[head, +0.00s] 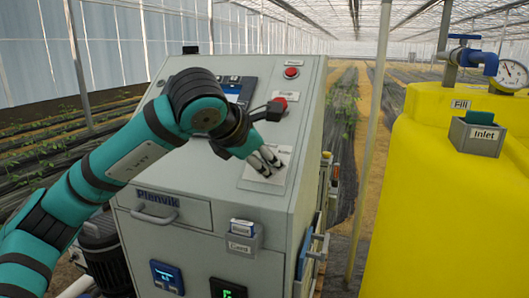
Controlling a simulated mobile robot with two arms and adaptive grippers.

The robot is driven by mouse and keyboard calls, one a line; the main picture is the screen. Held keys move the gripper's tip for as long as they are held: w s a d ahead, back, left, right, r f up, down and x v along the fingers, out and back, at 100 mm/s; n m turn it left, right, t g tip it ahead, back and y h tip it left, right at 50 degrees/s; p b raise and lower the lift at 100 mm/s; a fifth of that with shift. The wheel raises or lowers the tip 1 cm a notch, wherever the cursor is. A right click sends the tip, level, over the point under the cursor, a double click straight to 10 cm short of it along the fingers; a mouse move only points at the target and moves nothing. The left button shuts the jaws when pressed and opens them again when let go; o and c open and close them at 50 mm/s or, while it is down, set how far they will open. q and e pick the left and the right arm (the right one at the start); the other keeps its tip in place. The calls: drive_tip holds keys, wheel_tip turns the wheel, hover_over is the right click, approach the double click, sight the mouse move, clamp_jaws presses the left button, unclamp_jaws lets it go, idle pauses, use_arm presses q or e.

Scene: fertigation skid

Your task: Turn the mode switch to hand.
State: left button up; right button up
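My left gripper (266,163) is at a pale plate (281,157) on the sloped top of the grey control cabinet (305,122). Its fingers point down at the plate and cover the middle of it. A mode switch cannot be made out; the fingers may hide it, and its position cannot be read. I cannot tell whether the fingers are closed on anything. My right gripper is out of view.
A red button (291,72) sits higher on the cabinet's sloped top. A drawer marked Plenvik (170,212) and a Card holder (243,237) are on the front. A yellow tank (425,200) with a gauge (511,75) stands at the right.

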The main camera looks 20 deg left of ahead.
use_arm(q)
drive_tip(key=shift+w+f, duration=0.1)
clamp_jaws()
idle(0.4)
drive_tip(key=shift+m, duration=0.4)
drive_tip(key=m, duration=0.2)
drive_tip(key=shift+m+g+h, duration=0.3)
drive_tip(key=m, duration=0.4)
drive_tip(key=shift+g+p, duration=0.4)
drive_tip(key=shift+m, duration=0.8)
drive_tip(key=shift+p, duration=0.3)
